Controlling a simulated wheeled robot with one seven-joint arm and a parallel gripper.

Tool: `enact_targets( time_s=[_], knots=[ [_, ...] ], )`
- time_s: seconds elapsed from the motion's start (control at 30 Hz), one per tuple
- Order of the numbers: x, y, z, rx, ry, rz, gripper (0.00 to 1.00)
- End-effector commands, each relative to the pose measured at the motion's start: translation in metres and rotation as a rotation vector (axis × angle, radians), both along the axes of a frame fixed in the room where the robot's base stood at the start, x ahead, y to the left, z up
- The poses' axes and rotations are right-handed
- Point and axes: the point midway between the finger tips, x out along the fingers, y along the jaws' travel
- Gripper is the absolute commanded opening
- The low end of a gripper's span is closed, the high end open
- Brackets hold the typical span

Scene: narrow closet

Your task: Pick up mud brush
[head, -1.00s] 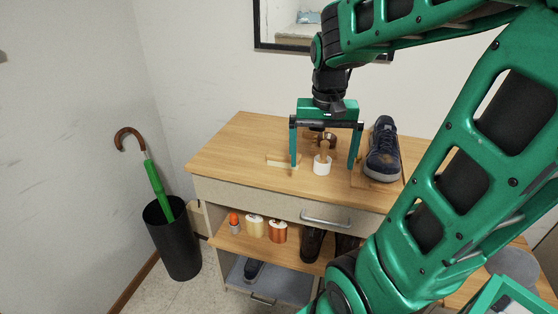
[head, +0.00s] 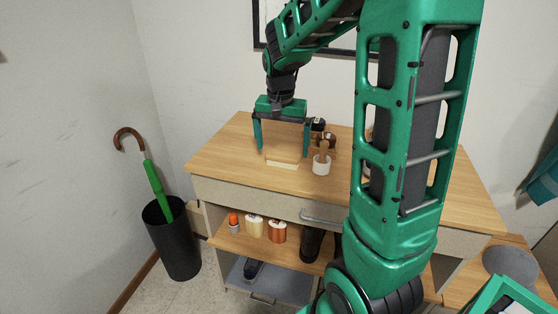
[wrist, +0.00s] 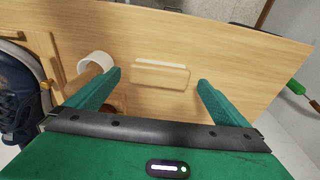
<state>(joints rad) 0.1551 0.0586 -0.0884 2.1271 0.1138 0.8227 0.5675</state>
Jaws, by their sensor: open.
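A flat wooden block with a pale strip along one edge, which looks like the mud brush (head: 283,163), lies on the cabinet top. In the wrist view the brush (wrist: 160,76) lies between and beyond my two fingertips. My gripper (head: 283,152) points down above it, open and empty, with a finger toward each end of the brush. The fingers do not appear to touch it; the exact height gap is hard to tell.
A white round piece with an upright wooden handle (head: 321,167) stands just right of the brush, close to one finger. A dark shoe (wrist: 18,100) shows in the wrist view. The cabinet top (head: 225,155) is clear at left. An umbrella stand (head: 172,240) is on the floor.

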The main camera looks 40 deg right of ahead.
Motion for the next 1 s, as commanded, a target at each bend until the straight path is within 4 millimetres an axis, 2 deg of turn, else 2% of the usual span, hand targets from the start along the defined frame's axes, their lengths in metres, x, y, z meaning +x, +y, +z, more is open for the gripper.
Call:
enact_targets(
  time_s=[0.33,0.67,0.73,0.83,1.0],
  knots=[
    [0.01,-0.009,-0.042,0.0,0.003,0.001,1.0],
    [0.011,-0.01,-0.049,0.0,0.0,0.001,1.0],
    [0.011,-0.01,-0.048,0.0,0.0,0.001,0.88],
    [0.011,-0.01,-0.048,0.0,0.0,0.001,0.64],
    [0.011,-0.01,-0.048,0.0,0.0,0.001,0.62]
  ],
)
